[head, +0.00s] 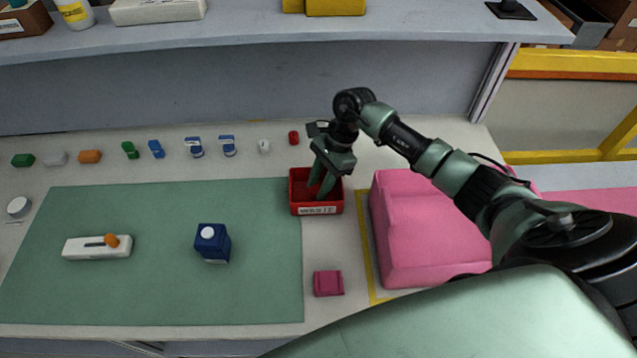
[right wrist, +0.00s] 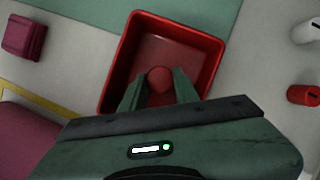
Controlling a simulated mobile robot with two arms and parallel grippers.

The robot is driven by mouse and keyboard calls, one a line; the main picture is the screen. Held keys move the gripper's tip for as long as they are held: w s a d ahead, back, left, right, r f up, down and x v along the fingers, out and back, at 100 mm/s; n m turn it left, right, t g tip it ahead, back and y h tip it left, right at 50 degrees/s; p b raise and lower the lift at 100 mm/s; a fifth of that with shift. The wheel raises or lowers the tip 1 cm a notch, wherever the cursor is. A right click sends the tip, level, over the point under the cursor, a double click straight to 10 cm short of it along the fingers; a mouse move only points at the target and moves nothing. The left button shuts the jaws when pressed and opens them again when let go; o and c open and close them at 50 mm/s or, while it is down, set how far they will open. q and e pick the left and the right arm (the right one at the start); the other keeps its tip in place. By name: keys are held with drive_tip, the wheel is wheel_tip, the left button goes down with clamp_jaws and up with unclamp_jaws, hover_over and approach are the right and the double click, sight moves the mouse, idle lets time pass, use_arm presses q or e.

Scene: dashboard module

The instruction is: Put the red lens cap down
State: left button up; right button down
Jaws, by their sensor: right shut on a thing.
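The red lens cap (right wrist: 160,78) is a round red piece between the fingertips of my right gripper (right wrist: 160,92) in the right wrist view. The gripper is shut on it. In the head view my right gripper (head: 320,190) points down into a small red bin (head: 318,210) with a white label on its front. The bin's walls (right wrist: 122,65) surround the cap in the right wrist view. I cannot tell whether the cap touches the bin floor. In the head view the cap is hidden. My left gripper is not in view.
A row of small parts, including a red cylinder (head: 293,138), lies behind the green mat (head: 150,290). A blue box (head: 212,242) and a white module (head: 97,247) stand on the mat. A pink block (head: 328,283) and a large pink body (head: 425,235) are near the bin.

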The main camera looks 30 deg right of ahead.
drive_tip(key=shift+f+b, duration=0.45)
drive_tip(key=shift+b, duration=0.2)
drive_tip(key=c, duration=1.4)
unclamp_jaws()
drive_tip(key=shift+o, duration=0.3)
drive_tip(key=shift+r, duration=0.1)
